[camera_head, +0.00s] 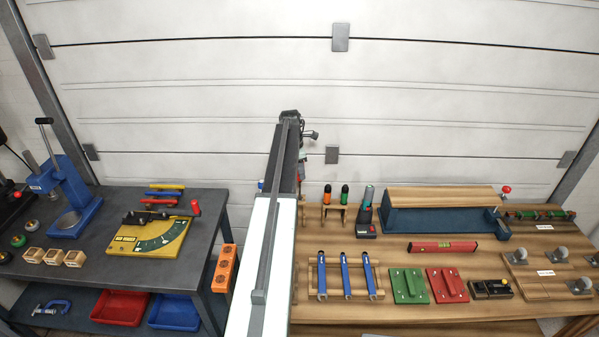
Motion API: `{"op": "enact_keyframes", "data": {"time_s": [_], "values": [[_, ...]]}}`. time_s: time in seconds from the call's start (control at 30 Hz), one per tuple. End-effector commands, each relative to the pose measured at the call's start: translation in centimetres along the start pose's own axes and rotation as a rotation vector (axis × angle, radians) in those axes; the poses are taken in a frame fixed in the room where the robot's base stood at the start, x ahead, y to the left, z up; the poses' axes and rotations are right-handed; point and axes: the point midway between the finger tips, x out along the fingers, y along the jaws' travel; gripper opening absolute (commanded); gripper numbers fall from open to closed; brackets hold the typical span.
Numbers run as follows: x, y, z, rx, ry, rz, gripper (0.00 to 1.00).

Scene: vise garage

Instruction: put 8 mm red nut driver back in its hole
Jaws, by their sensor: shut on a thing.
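My gripper (301,150) is at the far end of my raised arm, in front of the garage door and above the back left of the wooden bench. My arm covers most of it. A small wooden rack (334,213) stands below and right of the gripper, partly behind my arm. An orange-topped driver (327,193) and a green-topped driver (344,193) stand upright in it.
A cordless tool (365,210) and a large blue-and-wood block (440,212) stand right of the rack. Blue-handled wrenches (346,275) lie in front. A red level (443,247) lies mid-bench. A dark table (110,265) with a blue press (70,190) is at left.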

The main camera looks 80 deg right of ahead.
Motion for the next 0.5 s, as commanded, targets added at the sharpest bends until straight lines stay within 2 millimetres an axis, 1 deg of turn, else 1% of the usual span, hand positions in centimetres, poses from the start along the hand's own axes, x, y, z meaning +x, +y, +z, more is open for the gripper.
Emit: {"op": "enact_keyframes", "data": {"time_s": [0.03, 0.5], "values": [[0.8, 0.0, -0.1, 0.0, 0.0, 0.0, 0.0], [4.0, 0.0, -0.7, -0.001, 0.0, 0.0, 0.0]]}}
